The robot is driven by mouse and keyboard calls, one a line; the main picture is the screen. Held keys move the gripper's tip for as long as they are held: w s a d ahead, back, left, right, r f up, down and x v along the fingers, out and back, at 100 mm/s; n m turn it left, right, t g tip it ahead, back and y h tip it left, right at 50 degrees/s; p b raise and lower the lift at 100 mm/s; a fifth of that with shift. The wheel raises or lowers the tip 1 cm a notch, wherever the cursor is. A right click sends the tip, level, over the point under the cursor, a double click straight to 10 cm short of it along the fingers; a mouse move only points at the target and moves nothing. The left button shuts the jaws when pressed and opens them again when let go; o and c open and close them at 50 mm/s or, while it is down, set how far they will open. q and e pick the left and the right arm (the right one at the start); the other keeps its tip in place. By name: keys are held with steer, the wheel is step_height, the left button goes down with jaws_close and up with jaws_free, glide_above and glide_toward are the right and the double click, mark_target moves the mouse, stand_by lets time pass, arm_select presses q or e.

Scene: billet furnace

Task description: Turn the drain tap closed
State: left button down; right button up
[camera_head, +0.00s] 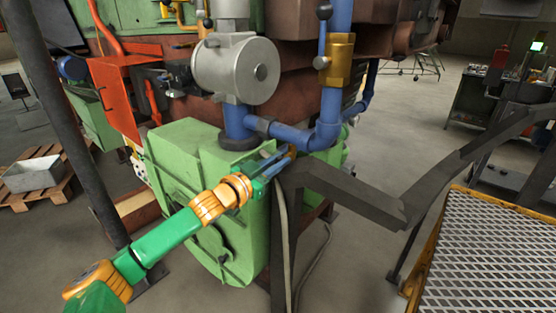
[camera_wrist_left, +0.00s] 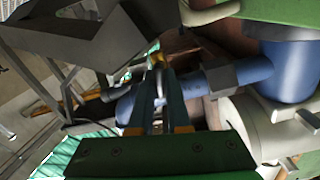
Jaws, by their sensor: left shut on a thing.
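My left arm reaches in from the lower left in the head view. Its gripper (camera_head: 286,154) is at the blue pipework beside the green box, with its fingers shut on the drain tap (camera_head: 292,150). Only a small brass-coloured bit of the tap shows past the fingertips. In the left wrist view the two long fingers of the gripper (camera_wrist_left: 158,75) run close together towards the tap, beside a blue pipe. The fingers hide most of the tap, and I cannot tell its handle's angle. My right gripper is in neither view.
A dark steel rail (camera_head: 345,185) stands just right of the gripper. Blue pipes (camera_head: 300,135), a brass valve (camera_head: 340,60) and a grey round housing (camera_head: 235,70) are above. The green box (camera_head: 190,150) is below left. A mesh platform (camera_head: 490,250) fills the lower right.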

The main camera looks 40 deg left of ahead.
arm_select(q)
steer(key=m, duration=0.3)
steer(key=shift+m+p, duration=0.4)
steer(key=m, duration=0.3)
steer(key=shift+d+f+m+p, duration=0.1)
steer(key=shift+m+p, duration=0.2)
steer(key=m, duration=0.4)
steer(key=shift+f, duration=0.1)
steer(key=shift+f+m, duration=0.1)
steer(key=shift+m, duration=1.9)
steer(key=c, duration=0.9)
jaws_free()
